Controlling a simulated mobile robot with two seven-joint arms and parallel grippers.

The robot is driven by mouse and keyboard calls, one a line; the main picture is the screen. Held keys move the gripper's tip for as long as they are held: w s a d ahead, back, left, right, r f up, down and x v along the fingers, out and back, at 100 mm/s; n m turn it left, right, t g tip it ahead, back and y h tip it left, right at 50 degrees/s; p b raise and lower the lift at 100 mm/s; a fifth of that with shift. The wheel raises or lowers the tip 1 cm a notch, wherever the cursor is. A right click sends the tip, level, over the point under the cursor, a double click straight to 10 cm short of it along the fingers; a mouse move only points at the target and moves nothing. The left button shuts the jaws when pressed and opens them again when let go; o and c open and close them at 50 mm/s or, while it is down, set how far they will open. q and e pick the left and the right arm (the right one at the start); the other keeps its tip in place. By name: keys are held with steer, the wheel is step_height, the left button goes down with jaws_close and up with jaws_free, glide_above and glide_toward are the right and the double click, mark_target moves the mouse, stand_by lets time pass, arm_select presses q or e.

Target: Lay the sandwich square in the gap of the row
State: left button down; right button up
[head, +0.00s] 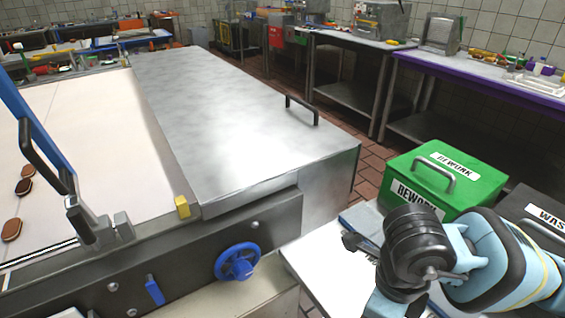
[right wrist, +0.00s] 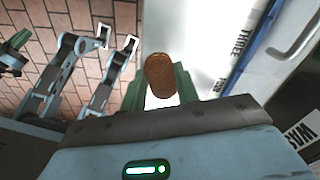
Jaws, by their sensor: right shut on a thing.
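My right gripper (right wrist: 160,82) is shut on a brown oval sandwich (right wrist: 160,75), seen between its green fingers in the right wrist view. In the head view the right arm is at the lower right, near the green box, and the held sandwich does not show. On the pale belt (head: 85,130) at the left, brown sandwiches lie in a row near the picture's edge: one at the far end (head: 28,170), one close below it (head: 23,186), and one nearer (head: 11,229). A wider bare space lies between the last two. My left gripper is not in view.
A steel cover with a black handle (head: 302,108) stands right of the belt. A green rework box (head: 418,185) and a waste box (head: 535,212) stand at the right. A blue bar (head: 32,120) rises over the belt.

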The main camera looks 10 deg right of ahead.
steer(key=w+r+n, duration=0.4)
steer(key=r+n, duration=0.3)
steer(key=n, duration=0.5)
steer(key=w+r+n, duration=0.5)
steer(key=r+n, duration=0.2)
steer(key=n, duration=0.5)
steer(key=shift+w+a+r+n, duration=0.15)
steer(key=shift+a+r+n, duration=0.1)
steer(key=shift+n, duration=0.15)
